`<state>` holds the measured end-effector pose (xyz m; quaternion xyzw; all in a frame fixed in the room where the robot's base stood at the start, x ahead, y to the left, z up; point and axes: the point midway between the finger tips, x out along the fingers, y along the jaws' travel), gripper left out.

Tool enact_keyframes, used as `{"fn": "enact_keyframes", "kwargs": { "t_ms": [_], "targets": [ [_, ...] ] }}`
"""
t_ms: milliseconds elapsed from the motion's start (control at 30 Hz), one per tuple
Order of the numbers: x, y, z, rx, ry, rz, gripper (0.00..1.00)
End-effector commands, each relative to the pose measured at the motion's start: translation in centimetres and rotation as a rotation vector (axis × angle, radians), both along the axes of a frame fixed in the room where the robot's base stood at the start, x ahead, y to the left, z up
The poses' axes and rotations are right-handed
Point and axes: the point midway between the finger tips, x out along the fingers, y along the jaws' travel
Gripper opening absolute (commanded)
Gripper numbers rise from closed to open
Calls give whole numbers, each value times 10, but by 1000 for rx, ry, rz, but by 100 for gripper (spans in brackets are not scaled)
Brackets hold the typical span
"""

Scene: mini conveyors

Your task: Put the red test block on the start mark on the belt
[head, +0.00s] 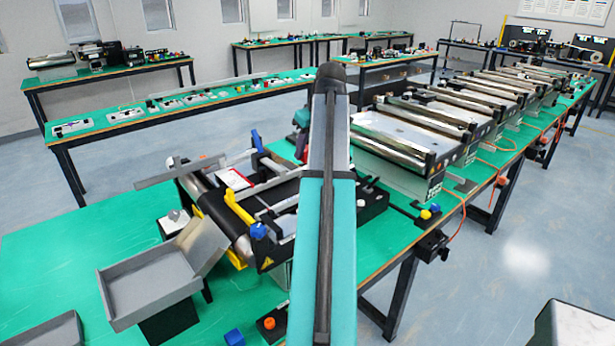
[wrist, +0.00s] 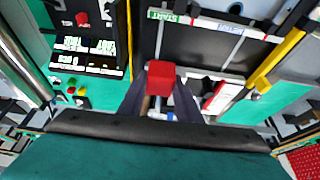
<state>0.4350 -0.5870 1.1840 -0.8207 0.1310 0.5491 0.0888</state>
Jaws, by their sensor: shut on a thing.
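The red test block (wrist: 161,78) is between the dark fingers of my gripper (wrist: 160,98) in the wrist view. The gripper is shut on it. The black belt (wrist: 195,48) lies behind the block in that view. The green START label (wrist: 163,14) is on the belt's edge, and a white start line (wrist: 158,42) runs from it toward the block. Whether the block touches the belt is unclear. In the head view the belt (head: 285,192) is left of my arm, which hides my gripper and the block.
A second white line (wrist: 235,52) crosses the belt to the right. A yellow bar (wrist: 278,58) and a control panel (wrist: 92,38) flank the belt. In the head view a grey tray (head: 150,285) stands at the belt's near end, and bare green table (head: 60,250) lies left.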

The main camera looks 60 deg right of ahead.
Motion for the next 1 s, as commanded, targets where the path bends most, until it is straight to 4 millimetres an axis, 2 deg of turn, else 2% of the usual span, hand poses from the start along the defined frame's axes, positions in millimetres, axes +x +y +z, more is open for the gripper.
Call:
{"fn": "enact_keyframes", "kwargs": {
  "t_ms": [333,833,1000],
  "targets": [
    [-1,1,-41,0,0,0,4],
    [-1,0,-49,-1,-1,-1,4],
    [-2,0,-61,0,0,-2,4]
  ]
}}
